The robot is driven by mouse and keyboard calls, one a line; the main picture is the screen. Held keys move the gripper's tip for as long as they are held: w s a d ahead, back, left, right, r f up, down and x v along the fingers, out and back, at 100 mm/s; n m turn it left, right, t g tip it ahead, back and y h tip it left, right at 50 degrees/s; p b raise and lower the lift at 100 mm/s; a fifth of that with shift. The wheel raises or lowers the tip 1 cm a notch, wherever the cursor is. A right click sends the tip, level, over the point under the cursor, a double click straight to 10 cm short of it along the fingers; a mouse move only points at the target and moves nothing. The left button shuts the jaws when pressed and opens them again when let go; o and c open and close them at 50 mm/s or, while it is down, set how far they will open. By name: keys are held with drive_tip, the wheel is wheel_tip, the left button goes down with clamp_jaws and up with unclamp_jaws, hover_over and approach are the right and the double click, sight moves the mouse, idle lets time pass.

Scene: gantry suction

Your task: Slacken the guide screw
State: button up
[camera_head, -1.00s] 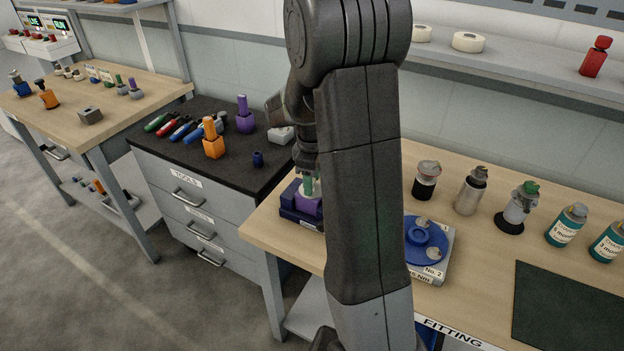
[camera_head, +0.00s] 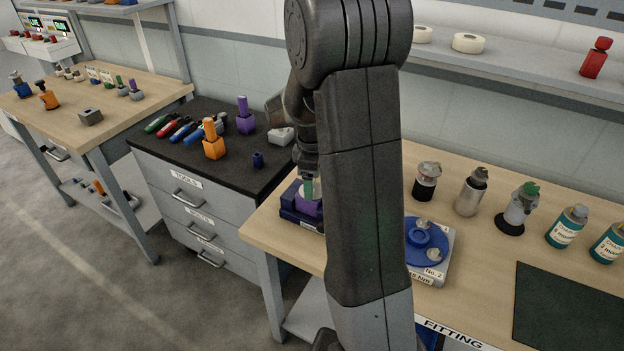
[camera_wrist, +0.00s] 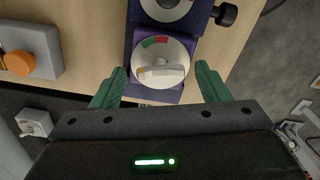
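A purple unit (camera_head: 308,208) stands at the left end of the fitting bench, partly hidden by my arm. In the wrist view it carries a white dial (camera_wrist: 155,52) with a red and green band and a pale bar across it. A black side knob (camera_wrist: 227,14) sticks out to the right of the dark blue body behind it. No label shows which part is the guide screw. My gripper (camera_wrist: 160,72) is open and empty, its green fingertips apart on either side of the dial's near edge. In the head view one green finger (camera_head: 308,187) shows above the unit.
A blue round fixture (camera_head: 424,240) on a plate stands to the right of my arm. Several bottles stand along the bench, with a dark mat (camera_head: 570,310) in front. An orange button (camera_wrist: 20,62) on a grey box is left in the wrist view.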

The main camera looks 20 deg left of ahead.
wheel_tip(320, 180, up, 14)
drive_tip(key=shift+b, duration=0.45)
drive_tip(key=shift+f, duration=0.2)
idle(0.3)
wheel_tip(320, 180, down, 14)
drive_tip(key=shift+r+p, duration=0.15)
drive_tip(key=shift+p, duration=0.3)
drive_tip(key=shift+r, duration=0.15)
drive_tip(key=shift+f, duration=0.2)
drive_tip(key=m+p, duration=0.1)
drive_tip(key=m, duration=0.5)
drive_tip(key=shift+r+m, duration=0.1)
drive_tip(key=shift+m, duration=0.2)
wheel_tip(320, 180, up, 14)
drive_tip(key=b, duration=0.1)
drive_tip(key=shift+f+b, duration=0.25)
drive_tip(key=shift+b, duration=0.1)
idle(1.2)
